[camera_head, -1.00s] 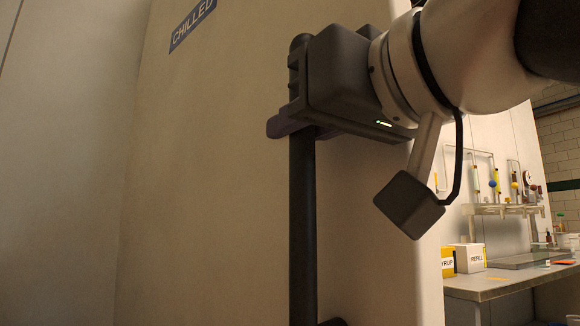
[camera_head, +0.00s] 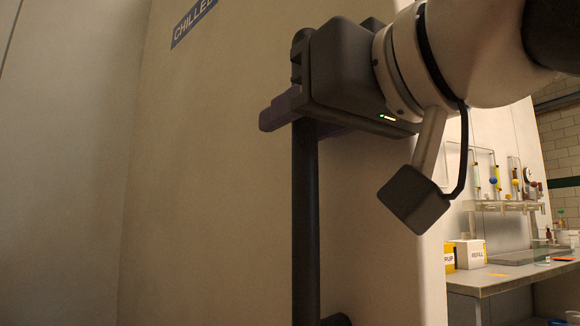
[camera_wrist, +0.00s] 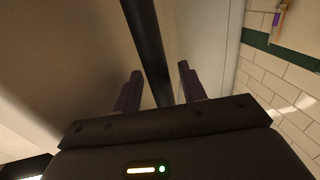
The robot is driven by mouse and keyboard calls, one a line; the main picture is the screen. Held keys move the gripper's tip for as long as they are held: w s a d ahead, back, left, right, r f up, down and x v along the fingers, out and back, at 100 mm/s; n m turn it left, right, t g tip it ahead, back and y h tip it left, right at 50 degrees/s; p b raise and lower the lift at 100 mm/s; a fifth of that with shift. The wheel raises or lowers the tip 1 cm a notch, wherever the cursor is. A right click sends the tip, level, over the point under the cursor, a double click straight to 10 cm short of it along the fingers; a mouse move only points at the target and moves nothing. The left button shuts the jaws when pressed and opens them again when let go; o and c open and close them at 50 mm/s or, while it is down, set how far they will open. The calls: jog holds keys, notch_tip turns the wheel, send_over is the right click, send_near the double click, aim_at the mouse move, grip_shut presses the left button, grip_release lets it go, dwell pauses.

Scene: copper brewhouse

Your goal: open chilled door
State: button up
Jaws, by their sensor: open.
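The chilled door (camera_head: 215,160) is a large cream panel with a blue CHILLED sign (camera_head: 193,22) near the top of the head view. A dark vertical bar handle (camera_head: 306,235) stands off its face. My gripper (camera_head: 280,112) is at the upper part of the handle. In the wrist view my gripper (camera_wrist: 158,88) is open, with one purple finger on each side of the handle (camera_wrist: 148,45). Gaps show between the fingers and the bar. In the head view the gripper hides part of the handle.
To the right past the door's edge is a workbench (camera_head: 500,278) with boxes (camera_head: 467,253) and a rack of coloured tubes (camera_head: 500,205). A tiled wall (camera_head: 560,150) is behind it. Another cream panel (camera_head: 70,160) is on the left.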

jog(key=v, duration=0.7)
jog(key=shift+s+d, duration=0.15)
jog(key=shift+s, duration=0.1)
